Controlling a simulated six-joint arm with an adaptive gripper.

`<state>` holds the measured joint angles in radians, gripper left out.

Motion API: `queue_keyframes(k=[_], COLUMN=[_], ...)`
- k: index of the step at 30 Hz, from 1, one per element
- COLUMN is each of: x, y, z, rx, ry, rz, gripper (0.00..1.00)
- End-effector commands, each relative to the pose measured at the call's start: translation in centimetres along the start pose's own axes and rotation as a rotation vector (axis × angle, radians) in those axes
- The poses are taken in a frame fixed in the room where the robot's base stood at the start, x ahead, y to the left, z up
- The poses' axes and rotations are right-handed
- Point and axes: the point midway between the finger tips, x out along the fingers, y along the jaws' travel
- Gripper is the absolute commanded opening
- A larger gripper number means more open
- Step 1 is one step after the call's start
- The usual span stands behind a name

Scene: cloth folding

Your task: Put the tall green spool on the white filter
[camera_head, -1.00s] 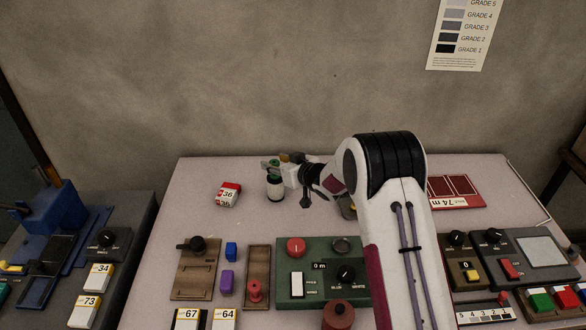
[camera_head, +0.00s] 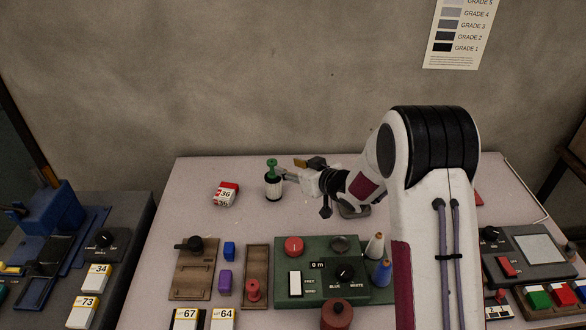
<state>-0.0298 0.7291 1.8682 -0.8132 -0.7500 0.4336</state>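The tall green spool (camera_head: 271,166) stands upright on top of a white cylinder with dark ends (camera_head: 273,188), which looks like the white filter, near the back of the table. My gripper (camera_head: 286,175) is just to the right of the spool and the top of the cylinder. Its fingertips are small here, and I cannot tell whether they touch the spool or how far apart they are.
A red and white box marked 36 (camera_head: 225,194) lies to the left. Bare table (camera_head: 190,210) shows around the cylinder.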

Motion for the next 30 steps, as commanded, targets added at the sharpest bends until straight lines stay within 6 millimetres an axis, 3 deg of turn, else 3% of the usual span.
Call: queue_keyframes(k=[7,30], x=[-0.9,-0.96], y=[-0.04,0.01], z=[0.0,-0.05], rx=[0.0,0.0], ry=[0.0,-0.001], rz=[0.0,0.002], gripper=[0.38,0.38])
